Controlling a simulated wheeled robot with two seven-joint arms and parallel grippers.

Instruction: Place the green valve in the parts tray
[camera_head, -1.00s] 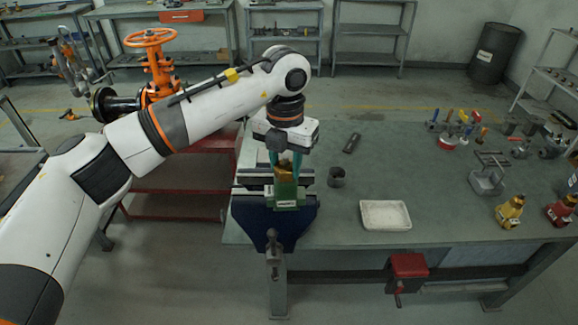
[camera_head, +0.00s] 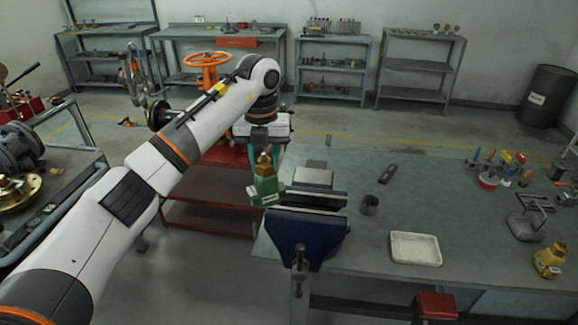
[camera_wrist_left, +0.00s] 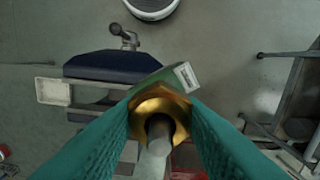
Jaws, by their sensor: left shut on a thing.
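The green valve (camera_head: 266,190) has a green body and a brass top. My left gripper (camera_head: 265,158), with teal fingers, is shut on its brass part and holds it just left of the vise (camera_head: 308,228), slightly tilted. In the left wrist view, the brass hex nut and stem of the valve (camera_wrist_left: 160,112) sit between the fingers, with the green body behind them. The parts tray, a shallow white tray (camera_head: 415,260), lies on the bench to the right of the vise and looks empty. My right gripper is not in view.
The blue vise stands at the bench's front left corner. A yellow valve (camera_head: 548,261) and a metal holder (camera_head: 526,225) are at right. The bench around the tray is clear.

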